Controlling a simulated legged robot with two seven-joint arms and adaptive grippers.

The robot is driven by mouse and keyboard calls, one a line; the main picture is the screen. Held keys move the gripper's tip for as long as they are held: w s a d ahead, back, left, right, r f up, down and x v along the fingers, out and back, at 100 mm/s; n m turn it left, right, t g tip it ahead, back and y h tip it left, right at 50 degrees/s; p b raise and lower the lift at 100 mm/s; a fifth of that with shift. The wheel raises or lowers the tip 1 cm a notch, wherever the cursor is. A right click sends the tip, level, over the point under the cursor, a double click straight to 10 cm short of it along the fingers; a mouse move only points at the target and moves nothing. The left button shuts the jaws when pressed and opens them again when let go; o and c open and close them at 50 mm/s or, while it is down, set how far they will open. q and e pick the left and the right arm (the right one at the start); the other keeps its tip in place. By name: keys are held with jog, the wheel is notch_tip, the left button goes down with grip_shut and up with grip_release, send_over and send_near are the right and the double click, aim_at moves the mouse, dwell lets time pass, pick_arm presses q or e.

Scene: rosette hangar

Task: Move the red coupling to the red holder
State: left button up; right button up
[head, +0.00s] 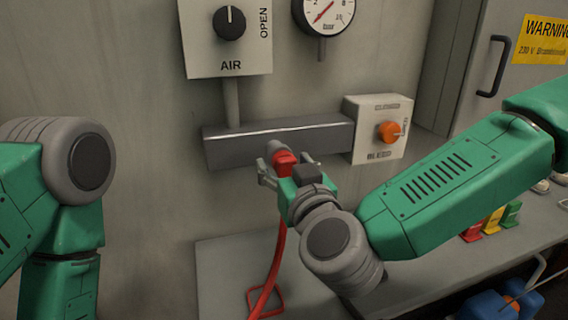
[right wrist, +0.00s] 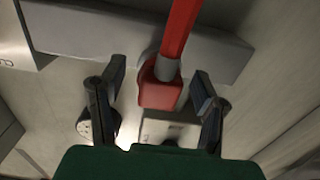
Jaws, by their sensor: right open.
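The red coupling (head: 285,158) is at the front of the grey horizontal bar on the wall, by a short grey stub. A red hose (head: 273,268) runs down below it. My right gripper (head: 288,168) is open, its fingers on either side of the coupling. In the right wrist view the coupling (right wrist: 160,90) lies between the two spread fingers, with visible gaps on both sides. A small red holder (head: 472,234) stands on the bench at the right, partly hidden by my right arm. My left gripper is out of view; only part of that arm shows.
Yellow (head: 493,221) and green (head: 511,213) holders stand beside the red one. A box with an orange knob (head: 389,132) adjoins the grey bar (head: 225,148). An AIR valve panel (head: 205,55) and gauge (head: 325,12) are above. A red square loop (head: 279,294) surrounds the hose below.

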aim_at(289, 170)
jog(key=shift+d, duration=0.3)
jog(key=shift+a, duration=0.1)
jog(key=shift+a, duration=0.2)
grip_shut()
jog(key=shift+s+d, duration=0.1)
jog(key=shift+p+v, duration=0.35)
jog(key=shift+v, duration=2.55)
jog(key=shift+d, duration=0.1)
